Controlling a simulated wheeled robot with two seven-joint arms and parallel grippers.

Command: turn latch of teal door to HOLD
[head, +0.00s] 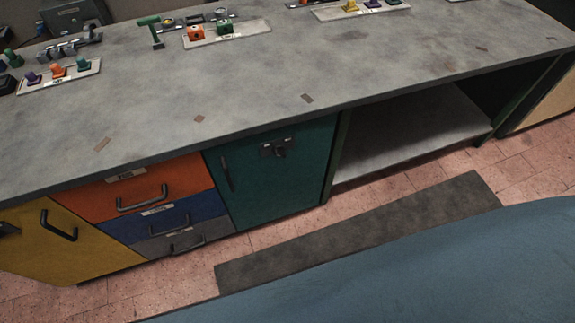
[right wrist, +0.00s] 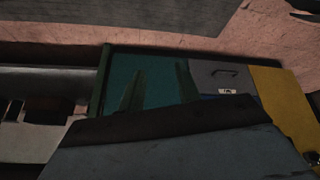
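The teal door (head: 270,185) is shut, below the bench top between the drawers and the open bay. Its latch (head: 278,148) is a metal plate with a small turning piece near the door's top edge; I cannot read its marks. A dark upright handle (head: 227,175) is on the door's left side. The right wrist view shows the teal door (right wrist: 155,68) upside down, with the latch hidden. My right gripper (right wrist: 160,66) appears there as two dark, separated finger shapes before the door, open and empty. Neither gripper shows in the head view.
Orange, blue and grey drawers (head: 140,190) and a yellow door (head: 45,240) are left of the teal door. An open bay (head: 415,135) is right of it. A dark mat (head: 360,230) lies on the floor. Small coloured items stand on the bench top (head: 250,75).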

